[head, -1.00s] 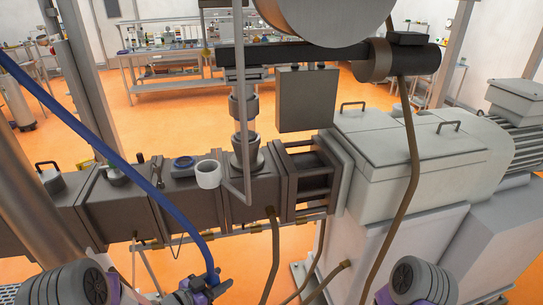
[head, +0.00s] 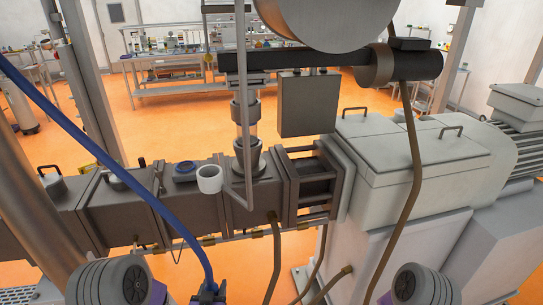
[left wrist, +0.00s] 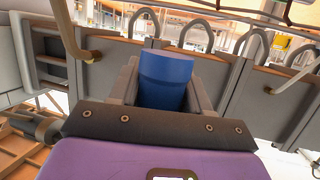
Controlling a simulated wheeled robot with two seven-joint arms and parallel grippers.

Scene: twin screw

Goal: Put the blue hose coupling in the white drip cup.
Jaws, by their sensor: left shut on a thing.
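My left gripper (head: 208,293) is at the bottom edge of the head view, mostly cut off. In the left wrist view my left gripper (left wrist: 163,90) is shut on a blue cylindrical piece, the blue hose coupling (left wrist: 166,78). In the head view the blue hose (head: 110,165) runs down from the upper left to this gripper. The coupling itself is hard to make out there. The white drip cup (head: 209,180) stands upright on the dark machine barrel, above and beyond the gripper in the picture, apart from it. My right gripper is out of view.
A thin grey pipe (head: 241,110) stands close to the cup's right. Brown hoses (head: 276,255) hang in front of the machine. A large grey housing (head: 400,165) fills the right.

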